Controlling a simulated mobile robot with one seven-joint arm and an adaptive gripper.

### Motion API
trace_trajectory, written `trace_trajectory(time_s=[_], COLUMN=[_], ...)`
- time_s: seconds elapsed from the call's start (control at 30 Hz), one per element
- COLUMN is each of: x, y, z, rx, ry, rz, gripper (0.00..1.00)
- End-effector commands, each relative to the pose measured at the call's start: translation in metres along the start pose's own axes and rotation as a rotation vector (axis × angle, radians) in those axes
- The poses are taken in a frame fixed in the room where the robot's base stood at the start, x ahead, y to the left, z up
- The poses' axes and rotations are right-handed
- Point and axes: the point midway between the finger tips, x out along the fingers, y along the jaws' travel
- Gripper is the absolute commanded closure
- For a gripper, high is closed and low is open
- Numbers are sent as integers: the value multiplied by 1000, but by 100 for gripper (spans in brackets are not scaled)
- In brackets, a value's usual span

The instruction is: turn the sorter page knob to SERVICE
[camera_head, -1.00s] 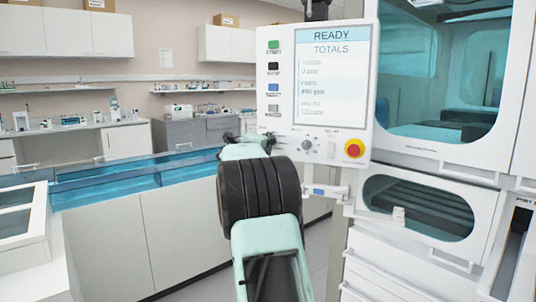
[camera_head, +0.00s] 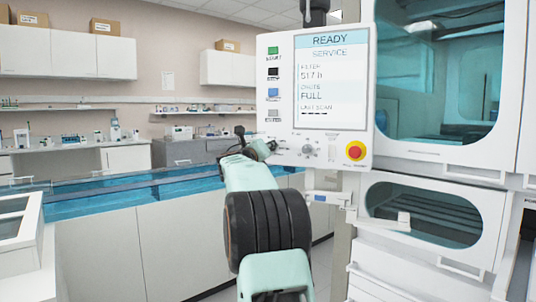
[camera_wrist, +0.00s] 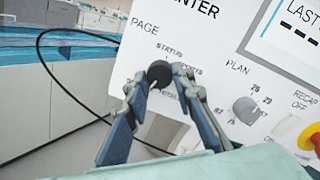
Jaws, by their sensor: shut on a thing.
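The sorter panel (camera_head: 283,125) stands upright at centre right, and its screen (camera_head: 331,80) reads READY with SERVICE below it. In the wrist view, the dark round page knob (camera_wrist: 159,72) sits below the printed word PAGE, among small labels including STATUS; other labels are partly covered. My gripper (camera_wrist: 160,82) has one finger on each side of the knob and is shut on it. The knob's pointer mark cannot be made out. In the head view, my gripper (camera_head: 262,149) is at the panel's lower left, and the knob is mostly hidden there.
A grey plan knob (camera_wrist: 247,110) is right of the page knob. A red emergency button on a yellow base (camera_head: 355,151) sits at the panel's lower right. Coloured buttons (camera_head: 273,72) line the panel's left side. A black cable (camera_wrist: 45,75) loops left of the panel.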

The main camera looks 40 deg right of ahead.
Motion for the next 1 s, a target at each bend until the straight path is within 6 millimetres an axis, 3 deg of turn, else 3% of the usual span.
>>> trace_trajectory(time_s=[0.53, 0.57, 0.7, 1.0], x=[0, 0, 0, 0], y=[0, 0, 0, 0], z=[0, 0, 0, 0], rx=[27, 27, 26, 25], ry=[-1, -1, -1, -1], rz=[-2, -2, -2, -2], gripper=[100, 76, 61, 59])
